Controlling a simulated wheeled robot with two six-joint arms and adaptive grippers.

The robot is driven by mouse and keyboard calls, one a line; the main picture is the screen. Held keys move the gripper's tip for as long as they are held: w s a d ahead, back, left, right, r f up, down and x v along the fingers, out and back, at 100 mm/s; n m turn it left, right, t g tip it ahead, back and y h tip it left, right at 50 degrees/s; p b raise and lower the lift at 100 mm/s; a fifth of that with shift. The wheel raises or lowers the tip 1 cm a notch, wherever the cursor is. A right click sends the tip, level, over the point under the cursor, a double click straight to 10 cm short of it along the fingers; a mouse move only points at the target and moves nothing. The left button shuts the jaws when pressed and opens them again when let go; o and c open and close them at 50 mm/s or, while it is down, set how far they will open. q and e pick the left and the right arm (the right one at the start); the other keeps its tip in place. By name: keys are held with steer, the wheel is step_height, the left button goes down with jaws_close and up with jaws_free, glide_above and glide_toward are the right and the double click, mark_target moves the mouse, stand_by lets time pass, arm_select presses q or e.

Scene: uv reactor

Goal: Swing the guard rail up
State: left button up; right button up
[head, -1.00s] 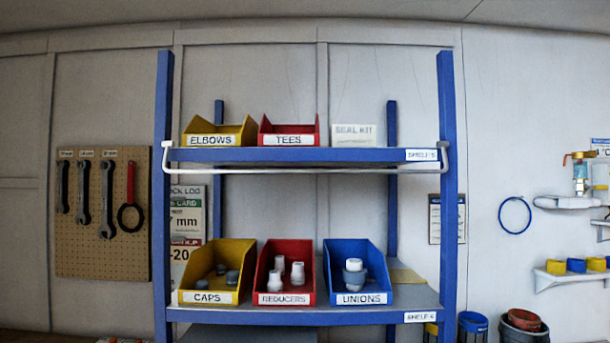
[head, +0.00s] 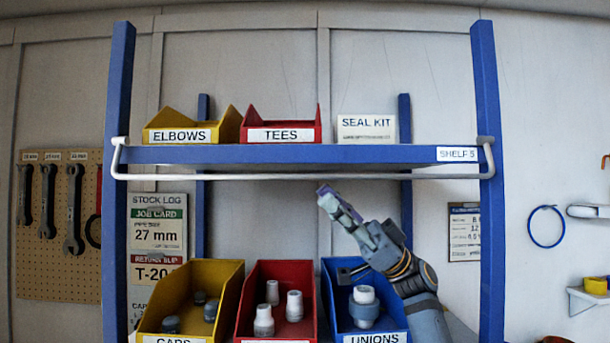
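The guard rail (head: 270,177) is a thin white bar in the head view. It hangs just below the front edge of the upper blue shelf (head: 290,154), labelled SHELF 5, and its bent ends reach up to pivots at the two front posts. My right gripper (head: 328,196) is in front of the rack, with its fingertips pointing up and left, a little below the rail's middle. It appears apart from the rail. The fingers overlap in this view, so their opening cannot be judged. My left gripper is out of view.
A yellow ELBOWS bin (head: 192,126), a red TEES bin (head: 281,126) and a SEAL KIT box (head: 366,128) stand on the upper shelf. Below are the CAPS (head: 222,320), reducers (head: 252,318) and UNIONS (head: 333,318) bins. My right arm passes in front of the UNIONS bin.

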mark_target(303, 176)
steer(key=p+x, duration=0.1)
steer(key=x, duration=0.1)
steer(key=p+x, duration=0.1)
steer(key=x, duration=0.1)
steer(key=p+x, duration=0.1)
steer(key=x, duration=0.1)
steer(key=shift+w+a, duration=0.25)
steer(key=shift+a, duration=0.05)
steer(key=shift+a+r, duration=0.15)
steer(key=shift+a, duration=0.05)
steer(key=shift+s, duration=0.3)
steer(key=c, duration=0.4)
steer(key=shift+c, duration=1.1)
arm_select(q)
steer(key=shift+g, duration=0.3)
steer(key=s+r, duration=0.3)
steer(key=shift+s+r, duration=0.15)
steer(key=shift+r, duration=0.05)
arm_select(e)
jaws_close()
